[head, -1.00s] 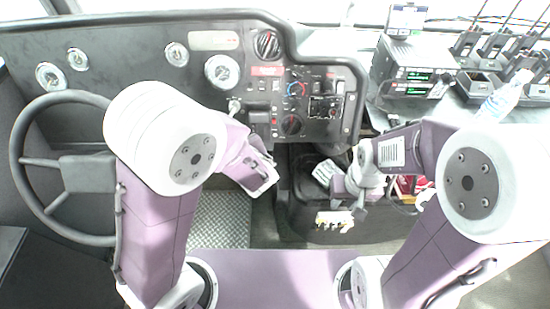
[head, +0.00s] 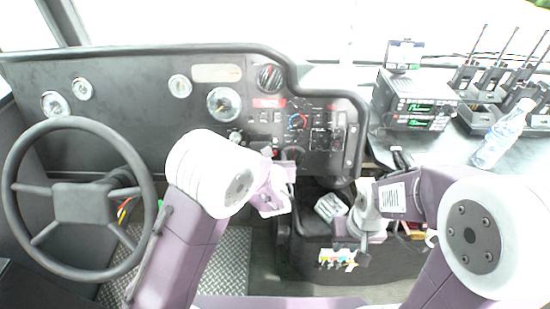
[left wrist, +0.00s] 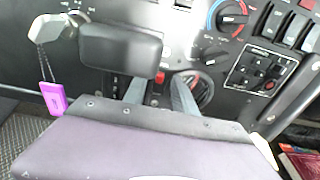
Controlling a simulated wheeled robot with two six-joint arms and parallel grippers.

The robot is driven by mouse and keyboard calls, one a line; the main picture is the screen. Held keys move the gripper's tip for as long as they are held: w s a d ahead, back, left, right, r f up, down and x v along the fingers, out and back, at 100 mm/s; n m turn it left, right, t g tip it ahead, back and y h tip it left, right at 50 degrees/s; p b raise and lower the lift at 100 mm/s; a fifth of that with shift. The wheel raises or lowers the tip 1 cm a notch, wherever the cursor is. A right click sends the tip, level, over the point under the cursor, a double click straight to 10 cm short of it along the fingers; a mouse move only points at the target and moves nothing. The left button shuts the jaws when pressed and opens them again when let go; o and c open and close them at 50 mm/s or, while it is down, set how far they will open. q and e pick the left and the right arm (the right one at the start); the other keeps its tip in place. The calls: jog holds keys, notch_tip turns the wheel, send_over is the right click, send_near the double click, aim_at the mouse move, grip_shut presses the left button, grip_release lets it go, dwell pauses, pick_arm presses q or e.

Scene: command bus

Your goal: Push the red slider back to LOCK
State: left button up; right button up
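A small red piece that looks like the red slider (left wrist: 160,77) shows on the dark dashboard in the left wrist view, between and beyond the fingers of my left gripper (left wrist: 160,95). The two grey fingers stand apart with nothing seen between them; I cannot tell whether they touch the red piece. A dark rounded block (left wrist: 120,45) sits just above left and covers part of the panel. In the head view my left gripper (head: 283,170) is at the lower edge of the dashboard. My right gripper (head: 345,228) hangs over the black box at centre right; its fingers are unclear.
A key with a purple tag (left wrist: 53,97) hangs left of the gripper. A blue-red dial (left wrist: 228,17) and switches are to the right. The steering wheel (head: 80,200) is at left.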

pick_arm(q)
jog(key=shift+w, duration=0.1)
grip_shut()
